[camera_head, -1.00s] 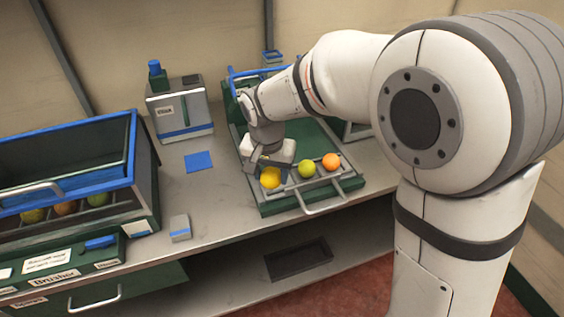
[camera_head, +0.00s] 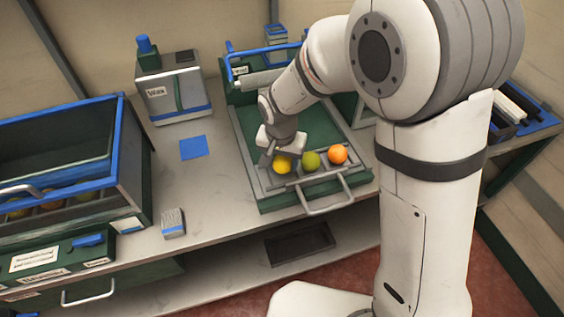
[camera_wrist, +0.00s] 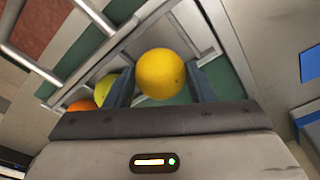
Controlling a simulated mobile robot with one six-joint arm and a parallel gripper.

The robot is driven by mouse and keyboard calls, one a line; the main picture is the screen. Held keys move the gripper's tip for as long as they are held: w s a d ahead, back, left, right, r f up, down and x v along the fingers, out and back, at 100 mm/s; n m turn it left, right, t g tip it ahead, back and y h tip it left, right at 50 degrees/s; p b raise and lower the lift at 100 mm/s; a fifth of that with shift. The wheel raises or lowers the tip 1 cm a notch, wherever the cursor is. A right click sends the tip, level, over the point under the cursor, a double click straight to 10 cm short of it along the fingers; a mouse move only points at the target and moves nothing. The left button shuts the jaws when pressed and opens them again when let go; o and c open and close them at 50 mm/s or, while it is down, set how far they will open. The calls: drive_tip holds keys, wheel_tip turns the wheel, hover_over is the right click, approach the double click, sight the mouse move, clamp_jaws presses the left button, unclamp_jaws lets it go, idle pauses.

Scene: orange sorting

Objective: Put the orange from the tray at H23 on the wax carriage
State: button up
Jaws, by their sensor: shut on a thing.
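A yellow orange (camera_head: 283,164) is between the fingers of my gripper (camera_head: 281,152). In the wrist view the same yellow orange (camera_wrist: 161,74) sits between the two dark fingers (camera_wrist: 160,88), which are shut on it. It is at the left end of the row of slots on the green wax carriage (camera_head: 262,205). I cannot tell whether it touches the slot. A green fruit (camera_head: 311,161) and an orange fruit (camera_head: 338,154) sit beside it on the carriage, to the right. Both also show in the wrist view, the green one (camera_wrist: 103,90) and the orange one (camera_wrist: 80,106).
The wax dispenser (camera_head: 172,92) stands behind, left of the carriage. A blue square (camera_head: 193,148) and a small grey block (camera_head: 173,223) lie on the counter. The brusher (camera_head: 70,165), with fruit inside, is at the left. A metal handle (camera_head: 325,205) sticks out in front.

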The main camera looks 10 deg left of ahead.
sight(281, 166)
drive_tip(key=shift+f, duration=0.75)
drive_tip(key=o, duration=0.5)
drive_tip(key=shift+f, duration=0.2)
drive_tip(key=o, duration=0.5)
drive_tip(key=shift+r, duration=0.1)
drive_tip(key=shift+a+r, duration=0.1)
drive_tip(key=shift+r, duration=0.5)
wheel_tip(281, 166, up, 11)
drive_tip(key=s, duration=0.2)
drive_tip(key=s+d+r, duration=0.2)
drive_tip(key=d, duration=0.7)
drive_tip(key=s+d+r, duration=0.1)
drive_tip(key=d+r, duration=0.2)
drive_tip(key=d, duration=0.5)
drive_tip(key=shift+t, duration=0.7)
drive_tip(key=s+d, duration=0.6)
drive_tip(key=d, duration=0.1)
drive_tip(key=s+d, duration=0.2)
drive_tip(key=d, duration=0.1)
drive_tip(key=shift+s+d+f, duration=0.2)
drive_tip(key=shift+s+f, duration=0.05)
drive_tip(key=shift+s, duration=0.15)
